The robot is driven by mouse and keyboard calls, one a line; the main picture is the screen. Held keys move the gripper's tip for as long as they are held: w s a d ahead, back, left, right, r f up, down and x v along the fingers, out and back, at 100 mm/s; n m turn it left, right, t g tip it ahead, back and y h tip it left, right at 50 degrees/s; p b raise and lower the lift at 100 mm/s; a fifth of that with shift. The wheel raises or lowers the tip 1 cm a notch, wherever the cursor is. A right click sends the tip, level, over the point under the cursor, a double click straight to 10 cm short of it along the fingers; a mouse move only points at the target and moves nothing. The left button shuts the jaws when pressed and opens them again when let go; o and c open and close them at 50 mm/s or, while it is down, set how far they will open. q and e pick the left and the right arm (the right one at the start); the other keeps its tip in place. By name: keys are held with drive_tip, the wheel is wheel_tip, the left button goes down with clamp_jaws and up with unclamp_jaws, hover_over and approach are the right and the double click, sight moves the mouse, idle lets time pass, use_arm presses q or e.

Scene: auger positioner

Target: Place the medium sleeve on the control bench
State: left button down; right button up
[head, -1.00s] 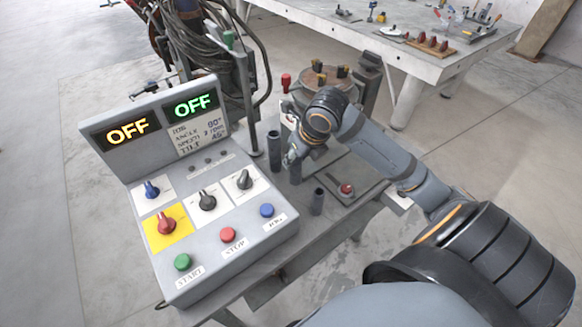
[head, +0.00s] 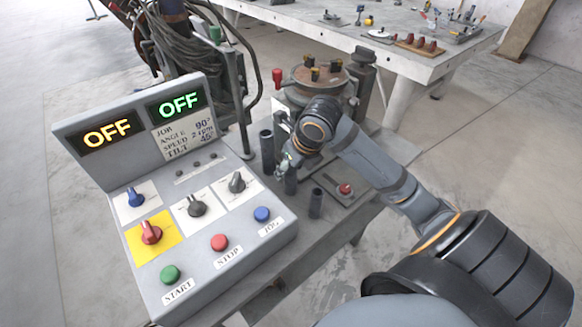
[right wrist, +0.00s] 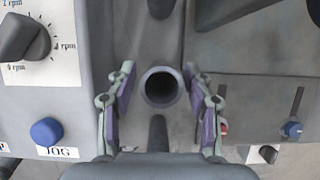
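Three dark grey upright sleeves stand in a row on the control bench (head: 307,232), right of the control box. The medium sleeve (head: 290,183) is the middle one, between a taller sleeve (head: 267,152) behind and a shorter sleeve (head: 316,204) in front. My right gripper (head: 287,161) is above it and partly hides it. In the right wrist view, the open fingers stand on either side of the round mouth of the medium sleeve (right wrist: 160,88), with gaps showing, the wider one on the left. My left gripper is not in view.
The control box (head: 205,235) with knobs, buttons and two OFF displays stands close left of the sleeves. A round positioner table (head: 318,78) is behind. A plate with a red button (head: 344,189) lies to the right. A second table (head: 400,62) stands at the back.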

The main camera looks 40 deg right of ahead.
drive_tip(key=b+v, duration=0.1)
drive_tip(key=v, duration=1.1)
drive_tip(key=shift+r, duration=0.2)
idle(0.4)
